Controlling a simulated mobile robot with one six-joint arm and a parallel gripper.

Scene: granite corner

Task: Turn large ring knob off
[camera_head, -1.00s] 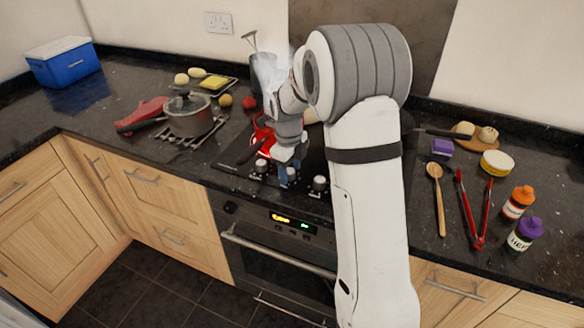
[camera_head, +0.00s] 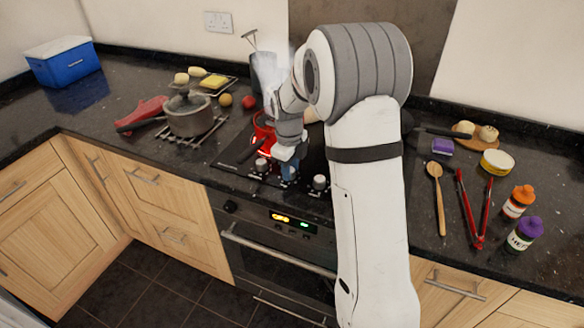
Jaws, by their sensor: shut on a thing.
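Three knobs stand in a row along the front of the black hob. The left knob (camera_head: 261,166) and the right knob (camera_head: 319,184) are free of my gripper. My gripper (camera_head: 289,173) points down at the middle knob (camera_head: 290,182) and is shut on it, so that knob is mostly hidden. I cannot tell from the labels which knob is the large ring knob. My arm hides the right part of the hob.
A grey pot (camera_head: 190,117) stands on a rack at the left, with a red cloth (camera_head: 146,112) beside it. A wooden spoon (camera_head: 438,200), red tongs (camera_head: 478,235) and two bottles lie or stand at the right. The oven (camera_head: 275,255) is below.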

